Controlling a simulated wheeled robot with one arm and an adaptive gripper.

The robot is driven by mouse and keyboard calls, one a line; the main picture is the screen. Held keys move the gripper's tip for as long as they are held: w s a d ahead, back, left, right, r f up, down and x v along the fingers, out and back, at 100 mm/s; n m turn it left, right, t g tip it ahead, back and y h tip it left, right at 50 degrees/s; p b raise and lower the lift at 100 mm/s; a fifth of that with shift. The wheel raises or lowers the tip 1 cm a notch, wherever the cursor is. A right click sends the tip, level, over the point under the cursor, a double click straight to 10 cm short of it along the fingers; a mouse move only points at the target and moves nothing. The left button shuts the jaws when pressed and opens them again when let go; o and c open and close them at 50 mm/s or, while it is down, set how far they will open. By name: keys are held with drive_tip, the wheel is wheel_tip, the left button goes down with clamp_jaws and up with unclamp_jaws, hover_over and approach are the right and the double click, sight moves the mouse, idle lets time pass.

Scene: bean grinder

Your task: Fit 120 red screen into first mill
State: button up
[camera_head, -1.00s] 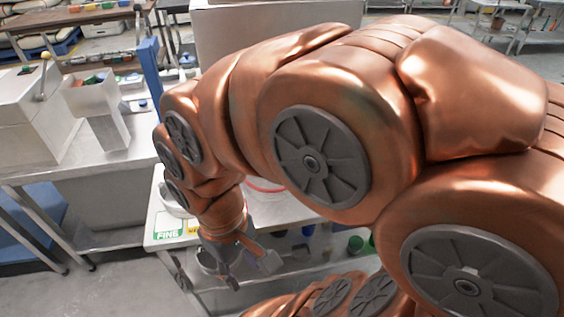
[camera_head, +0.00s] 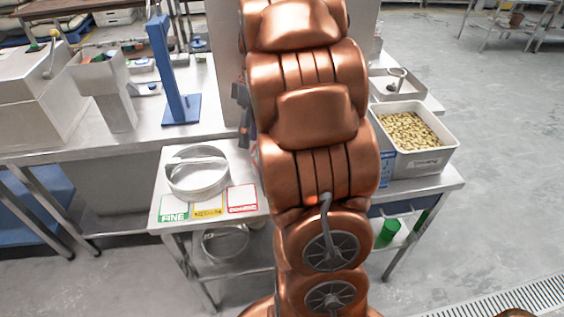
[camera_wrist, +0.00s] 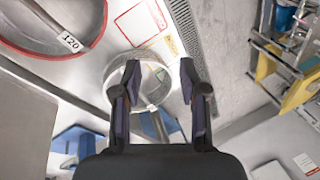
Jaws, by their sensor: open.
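The 120 red screen (camera_wrist: 60,22) shows at the upper left of the wrist view, a round pan with a red rim and a "120" label on a crossbar. In the head view my arm hides it. My gripper (camera_wrist: 160,75) is open and empty in the wrist view, with the red screen off to its left. A plain metal screen (camera_wrist: 112,72) lies beyond the fingers; it also shows on the table in the head view (camera_head: 197,182). I cannot tell which machine is the first mill; a grey one with a yellow-knobbed lever (camera_head: 30,95) stands at the far left.
Green, yellow and red cards (camera_head: 242,199) lie along the table's front. A blue stand (camera_head: 180,108) is on the bench behind. A bin of beans (camera_head: 412,130) stands to the right of my arm. Another metal pan (camera_head: 226,242) sits on the lower shelf.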

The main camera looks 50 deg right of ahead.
drive_tip(key=w+d+f+n+t+y+b, duration=0.1)
drive_tip(key=d+f+n, duration=0.15)
drive_tip(key=d, duration=0.55)
drive_tip(key=w+d+f+n+t+b, duration=0.1)
drive_tip(key=d+f+n, duration=0.15)
drive_tip(key=d, duration=0.65)
drive_tip(key=shift+m, duration=0.3)
drive_tip(key=shift+s+p+x, duration=0.2)
drive_tip(key=shift+p+x, duration=0.1)
drive_tip(key=shift+x, duration=0.8)
drive_tip(key=shift+s+p+x, duration=0.15)
drive_tip(key=shift+p+x, duration=0.15)
drive_tip(key=shift+x, duration=0.8)
drive_tip(key=shift+s+p+x, duration=0.2)
drive_tip(key=shift+p+x, duration=0.1)
drive_tip(key=shift+x, duration=0.8)
drive_tip(key=shift+w+a+f, duration=0.15)
drive_tip(key=shift+a+f, duration=0.1)
drive_tip(key=shift+f, duration=0.45)
clamp_jaws()
